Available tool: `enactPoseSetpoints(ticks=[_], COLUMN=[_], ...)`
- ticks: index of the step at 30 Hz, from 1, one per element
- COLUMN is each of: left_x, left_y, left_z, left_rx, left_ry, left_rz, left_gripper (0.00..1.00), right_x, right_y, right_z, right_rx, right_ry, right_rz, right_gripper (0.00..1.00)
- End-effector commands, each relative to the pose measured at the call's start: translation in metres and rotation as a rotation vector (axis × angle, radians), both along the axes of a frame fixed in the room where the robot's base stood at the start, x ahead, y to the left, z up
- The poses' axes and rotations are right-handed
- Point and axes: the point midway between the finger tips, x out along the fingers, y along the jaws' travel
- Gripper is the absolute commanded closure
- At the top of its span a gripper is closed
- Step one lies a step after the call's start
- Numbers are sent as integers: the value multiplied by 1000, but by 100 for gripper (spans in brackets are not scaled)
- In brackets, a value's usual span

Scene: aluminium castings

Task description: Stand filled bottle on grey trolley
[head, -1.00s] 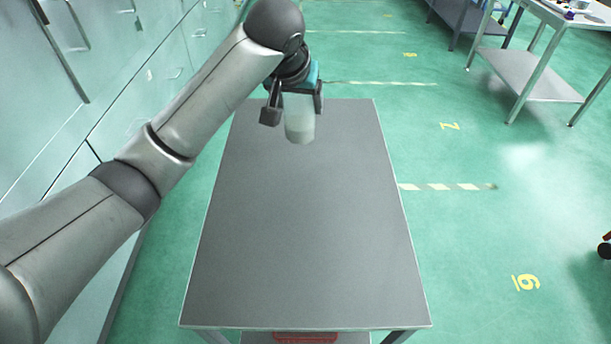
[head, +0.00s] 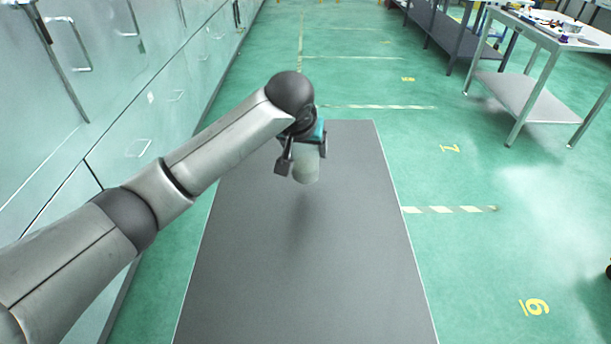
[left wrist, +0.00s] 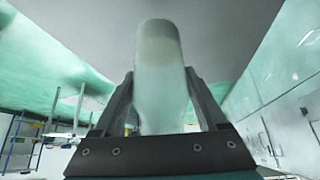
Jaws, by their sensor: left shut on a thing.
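The bottle (head: 306,166) is whitish and translucent, with a paler layer of contents showing in the left wrist view (left wrist: 159,75). My left gripper (head: 300,160) is shut on the bottle, with one finger on each side of it. The gripper and bottle are over the far part of the grey trolley (head: 300,260). A soft shadow lies on the trolley top below them, and the bottle looks held above the surface. The bottle's upper part is hidden by the gripper in the head view. My right gripper is not in view.
The trolley top is otherwise bare. Pale cabinets (head: 100,100) with handles line the left side. A metal table (head: 560,35) with small items stands at the back right. Green floor with striped markings is open on the right.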

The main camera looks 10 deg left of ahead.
Motion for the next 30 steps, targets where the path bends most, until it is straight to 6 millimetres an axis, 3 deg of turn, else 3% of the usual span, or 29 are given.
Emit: enactPoseSetpoints(ticks=[5,14,27,28,30], left_x=[0,0,0,0,0], left_y=[0,0,0,0,0], left_z=[-14,-62,-68,-69,-69], left_rx=[0,0,-1,-1,-1], left_ry=[0,-1,0,0,0], left_rz=[0,0,0,-1,-1], left_gripper=[89,89,89,23,15], right_x=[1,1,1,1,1], right_y=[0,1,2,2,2], right_z=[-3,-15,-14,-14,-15], right_rx=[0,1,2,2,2], right_ry=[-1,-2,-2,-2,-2], right_rz=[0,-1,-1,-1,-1], right_gripper=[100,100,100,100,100])
